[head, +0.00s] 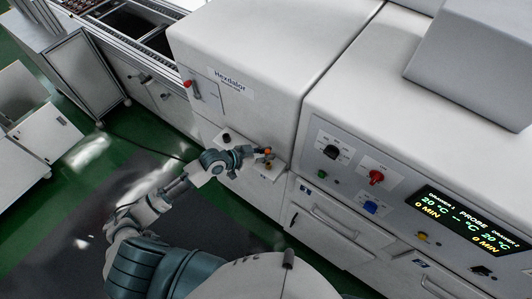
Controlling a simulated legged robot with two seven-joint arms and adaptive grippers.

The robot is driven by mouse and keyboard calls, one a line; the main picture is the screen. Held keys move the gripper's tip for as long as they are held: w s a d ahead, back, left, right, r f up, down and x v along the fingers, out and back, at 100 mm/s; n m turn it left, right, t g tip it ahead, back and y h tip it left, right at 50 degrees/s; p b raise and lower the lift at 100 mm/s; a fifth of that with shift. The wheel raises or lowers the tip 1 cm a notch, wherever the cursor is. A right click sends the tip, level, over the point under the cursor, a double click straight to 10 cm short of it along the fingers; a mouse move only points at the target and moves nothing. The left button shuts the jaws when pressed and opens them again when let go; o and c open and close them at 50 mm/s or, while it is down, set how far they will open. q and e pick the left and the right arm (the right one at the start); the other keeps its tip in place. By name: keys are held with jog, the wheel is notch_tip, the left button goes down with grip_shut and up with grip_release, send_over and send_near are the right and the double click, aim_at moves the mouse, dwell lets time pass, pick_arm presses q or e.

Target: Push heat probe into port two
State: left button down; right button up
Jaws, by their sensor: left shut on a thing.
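My left gripper (256,153) is at a small white ledge on the front of the left cabinet. It is shut on a small dark and orange piece (268,152), which looks like the heat probe; the fingers hide most of it. The right machine's front panel has small coloured fittings: a green one (323,174), a blue one (370,207) and a yellow one (424,237). I cannot read which is port two. The display (466,222) reads "PROBE" with a dash before °C. My right gripper is out of view.
The white ledge (273,172) also bears a dark knob (227,137) and a small orange piece (268,164). A black dial (331,152) and a red knob (376,177) stick out of the panel above drawer handles (333,222).

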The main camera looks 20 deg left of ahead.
pick_arm(q)
jog(key=shift+d+r, duration=0.1)
jog(key=shift+d, duration=0.55)
jog(key=shift+a, duration=0.25)
jog(key=shift+a, duration=0.3)
jog(key=shift+d, duration=0.15)
dwell(0.5)
